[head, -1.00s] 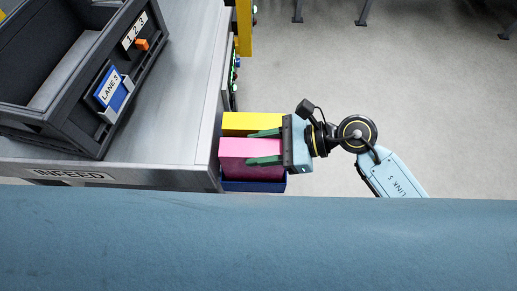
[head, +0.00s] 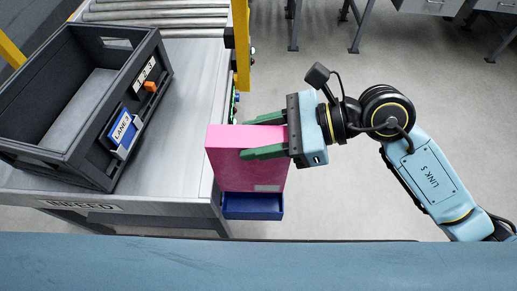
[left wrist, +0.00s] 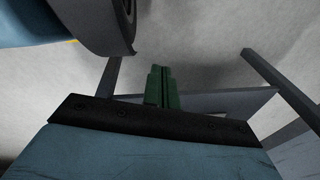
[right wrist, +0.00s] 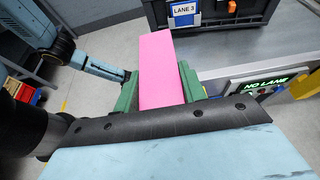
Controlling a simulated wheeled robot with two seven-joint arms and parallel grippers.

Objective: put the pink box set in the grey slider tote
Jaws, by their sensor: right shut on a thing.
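The pink box set (head: 235,175) is upright in the head view, off the right end of the infeed table. My right gripper (head: 265,137) is shut on it, with green fingers on either side. It also shows in the right wrist view (right wrist: 160,70) between the fingers (right wrist: 162,88). The grey slider tote (head: 62,157), dark grey and open-topped, stands on the table to the left. It has a blue LANE 3 card and an orange slider (head: 151,86); its visible floor is bare. My left gripper (left wrist: 161,86) is shut and empty in the left wrist view, outside the head view.
A blue bin (head: 253,205) sits partly hidden below the pink box set. The infeed table (head: 190,110) has bare surface right of the tote and rollers (head: 155,15) behind. A yellow post (head: 241,45) rises at its far right corner. Red and yellow items (right wrist: 22,94) show in the right wrist view.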

